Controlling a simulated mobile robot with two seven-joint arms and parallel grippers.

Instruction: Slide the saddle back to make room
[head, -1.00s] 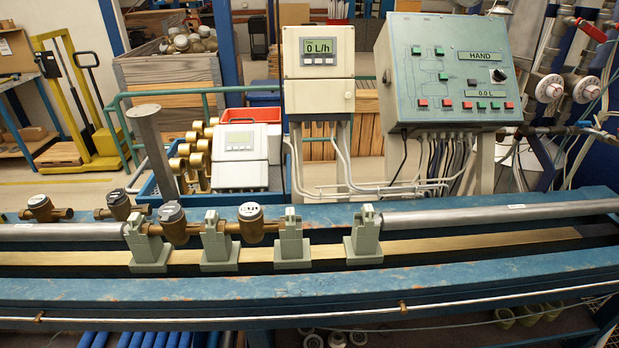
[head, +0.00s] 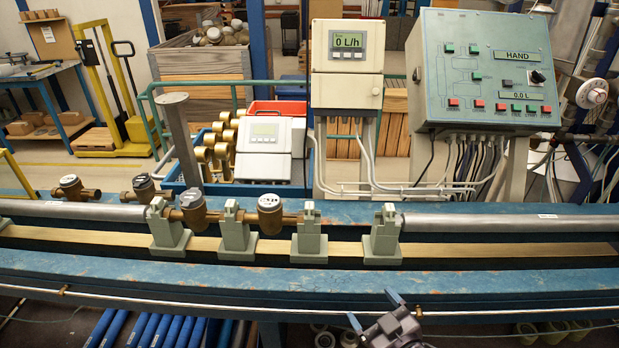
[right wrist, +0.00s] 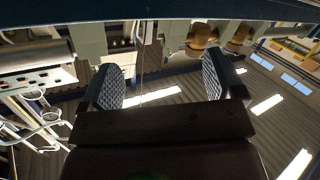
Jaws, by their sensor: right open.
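Several grey-green saddles stand upright on the bench's brass-coloured rail (head: 345,250). From left to right in the head view they are a first saddle (head: 169,237), a second (head: 237,238), a third (head: 309,243) and a fourth (head: 384,240). A brass meter (head: 193,208) sits between the first two, and another meter (head: 270,215) between the second and third. The gap between the third and fourth is empty. My right gripper (head: 375,310) is open and empty in front of the bench, below the fourth saddle. Its spread fingers (right wrist: 162,82) also show in the right wrist view. My left gripper is out of view.
A grey pipe (head: 480,222) runs right from the fourth saddle. The blue front beam (head: 200,277) and a thin rod lie between my right gripper and the saddles. Two more meters rest behind at the left, one of them here (head: 72,187). A control box (head: 485,70) stands behind.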

